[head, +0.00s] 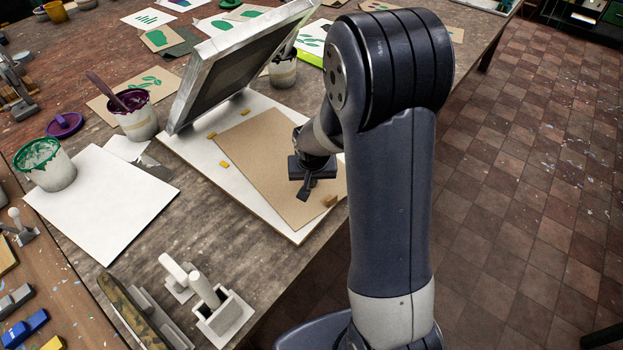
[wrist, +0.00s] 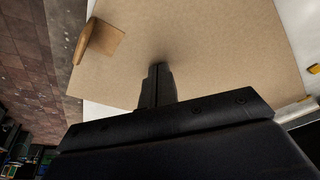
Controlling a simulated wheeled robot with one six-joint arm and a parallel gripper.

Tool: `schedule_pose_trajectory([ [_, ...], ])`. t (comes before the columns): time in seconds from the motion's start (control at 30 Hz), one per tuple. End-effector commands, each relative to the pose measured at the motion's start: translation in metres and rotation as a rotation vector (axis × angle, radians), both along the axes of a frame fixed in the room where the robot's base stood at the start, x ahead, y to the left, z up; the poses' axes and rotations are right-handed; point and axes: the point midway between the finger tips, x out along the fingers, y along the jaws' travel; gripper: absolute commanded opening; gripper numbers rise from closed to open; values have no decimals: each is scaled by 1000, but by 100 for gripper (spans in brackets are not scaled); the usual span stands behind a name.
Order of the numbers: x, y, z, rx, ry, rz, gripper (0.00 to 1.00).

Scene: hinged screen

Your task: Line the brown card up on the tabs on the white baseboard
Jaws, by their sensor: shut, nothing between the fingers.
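The brown card (head: 262,158) lies flat on the white baseboard (head: 190,150), turned at an angle to the board's edges. Small yellow tabs show on the board, one left of the card (head: 223,165) and others near its far edge. My gripper (head: 305,190) is shut and empty, low over the card's right part. In the wrist view its fingers (wrist: 157,72) point at the card (wrist: 200,45); I cannot tell whether they touch it.
A raised metal-framed screen (head: 225,75) tilts over the board's far side. White paper (head: 100,200), a green-rimmed pot (head: 45,163) and a purple paint pot (head: 135,115) stand left.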

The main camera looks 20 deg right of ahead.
Motion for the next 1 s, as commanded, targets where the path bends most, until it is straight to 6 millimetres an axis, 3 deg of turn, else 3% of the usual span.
schedule_pose_trajectory([
  [0.17,0,0,7,0,-1,0,0],
  [0.6,0,0,59,1,-2,-1,0],
  [1.0,0,0,59,0,0,0,0],
])
